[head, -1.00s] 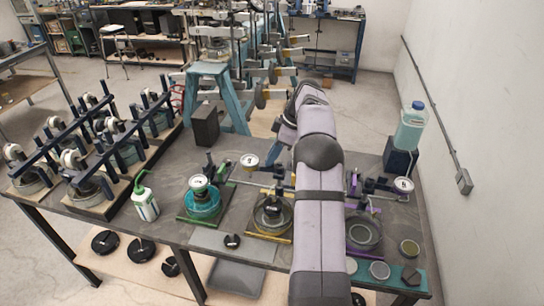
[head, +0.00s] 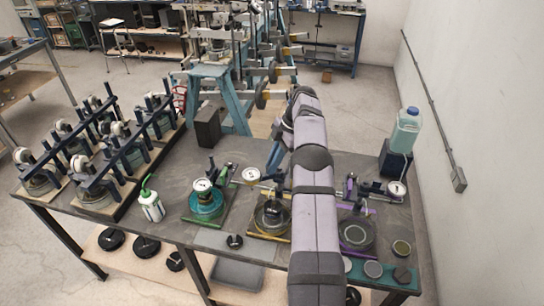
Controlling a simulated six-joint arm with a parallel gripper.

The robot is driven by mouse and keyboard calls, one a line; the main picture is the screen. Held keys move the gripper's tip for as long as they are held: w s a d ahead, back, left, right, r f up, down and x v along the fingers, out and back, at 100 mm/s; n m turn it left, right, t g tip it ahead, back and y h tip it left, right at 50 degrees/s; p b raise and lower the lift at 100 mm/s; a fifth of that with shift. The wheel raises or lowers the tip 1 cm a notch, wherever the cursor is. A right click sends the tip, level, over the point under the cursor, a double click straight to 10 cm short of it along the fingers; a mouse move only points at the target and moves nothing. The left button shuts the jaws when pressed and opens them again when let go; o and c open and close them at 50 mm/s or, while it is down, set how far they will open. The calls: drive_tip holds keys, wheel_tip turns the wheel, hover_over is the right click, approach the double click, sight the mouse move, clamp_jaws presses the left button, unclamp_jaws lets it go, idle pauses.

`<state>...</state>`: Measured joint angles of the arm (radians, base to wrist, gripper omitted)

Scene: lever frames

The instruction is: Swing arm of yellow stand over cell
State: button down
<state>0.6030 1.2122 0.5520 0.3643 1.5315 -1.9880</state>
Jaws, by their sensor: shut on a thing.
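The yellow stand (head: 266,236) is on the bench just left of my arm, and its right side is partly hidden. Its round dish-shaped cell (head: 258,222) has a dark block on top. The stand's swing arm ends in a white dial (head: 251,174), behind and left of the cell and not over it. The rest of that arm runs right and passes out of sight behind my arm. My gripper is hidden behind my own arm links, so its fingers and its contact cannot be seen.
A green stand (head: 205,203) with its dial over its cell is to the left. A purple stand (head: 356,234) with its dial (head: 396,188) swung to the right is on the other side. A squeeze bottle (head: 151,205), dark block (head: 207,127) and blue jug (head: 406,130) stand nearby.

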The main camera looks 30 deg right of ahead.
drive_tip(key=shift+s+n+p, duration=0.1)
drive_tip(key=shift+n+p, duration=0.4)
drive_tip(key=shift+p, duration=0.05)
drive_tip(key=c, duration=1.8)
unclamp_jaws()
drive_tip(key=shift+f+m+b, duration=0.1)
drive_tip(key=shift+m+b, duration=0.2)
drive_tip(key=shift+b, duration=0.5)
